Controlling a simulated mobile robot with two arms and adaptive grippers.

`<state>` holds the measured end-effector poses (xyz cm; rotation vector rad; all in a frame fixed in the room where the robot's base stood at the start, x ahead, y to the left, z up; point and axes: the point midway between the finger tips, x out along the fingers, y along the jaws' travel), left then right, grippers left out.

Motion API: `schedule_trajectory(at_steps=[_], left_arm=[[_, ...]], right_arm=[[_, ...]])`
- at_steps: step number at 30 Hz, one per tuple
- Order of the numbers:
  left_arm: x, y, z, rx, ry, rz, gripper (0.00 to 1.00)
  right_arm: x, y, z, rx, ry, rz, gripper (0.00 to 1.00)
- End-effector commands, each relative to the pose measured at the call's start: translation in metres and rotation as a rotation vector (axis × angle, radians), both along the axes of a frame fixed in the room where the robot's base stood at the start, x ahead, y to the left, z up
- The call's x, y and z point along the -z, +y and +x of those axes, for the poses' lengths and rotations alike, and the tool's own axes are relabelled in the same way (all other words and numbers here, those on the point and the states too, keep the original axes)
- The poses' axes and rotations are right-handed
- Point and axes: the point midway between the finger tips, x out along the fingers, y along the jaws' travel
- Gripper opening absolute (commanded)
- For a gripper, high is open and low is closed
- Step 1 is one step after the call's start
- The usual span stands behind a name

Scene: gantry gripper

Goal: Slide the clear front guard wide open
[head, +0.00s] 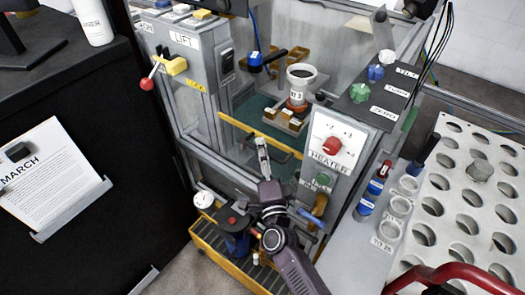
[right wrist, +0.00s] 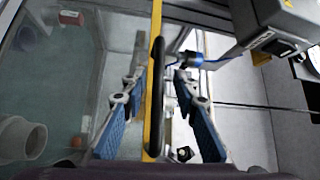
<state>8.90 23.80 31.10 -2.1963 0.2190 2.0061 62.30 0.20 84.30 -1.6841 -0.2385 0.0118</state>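The clear front guard shows by its yellow edge bar (head: 240,127), which runs across the front of the machine below the open work space. In the right wrist view the yellow bar (right wrist: 157,30) stands upright in the picture, with the see-through panel to its left. A black handle (right wrist: 155,95) is fixed along the bar. My right gripper (head: 263,152) is at the guard's front, close to the handle. In the right wrist view its two blue-padded fingers (right wrist: 160,88) are apart, one on each side of the handle. Contact with the handle cannot be told. My left gripper is out of view.
A yellow tray (head: 212,244) of parts lies below. A perforated white rack (head: 450,190) stands at right.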

Motion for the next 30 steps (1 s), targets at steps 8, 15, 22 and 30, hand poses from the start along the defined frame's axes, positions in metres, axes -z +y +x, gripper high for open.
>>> schedule_trajectory(at_steps=[8, 15, 22, 30], left_arm=[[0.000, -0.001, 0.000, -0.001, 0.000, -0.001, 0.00], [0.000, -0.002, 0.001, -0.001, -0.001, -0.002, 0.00], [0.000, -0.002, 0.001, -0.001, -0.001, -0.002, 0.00], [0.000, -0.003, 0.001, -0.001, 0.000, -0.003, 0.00]], right_arm=[[0.007, -0.007, -0.037, 0.000, 0.003, 0.000, 0.27], [0.014, -0.015, -0.087, 0.000, 0.004, -0.001, 0.27], [0.016, -0.019, -0.113, -0.001, 0.002, -0.001, 0.27], [0.016, -0.020, -0.118, -0.001, 0.001, -0.001, 0.27]])
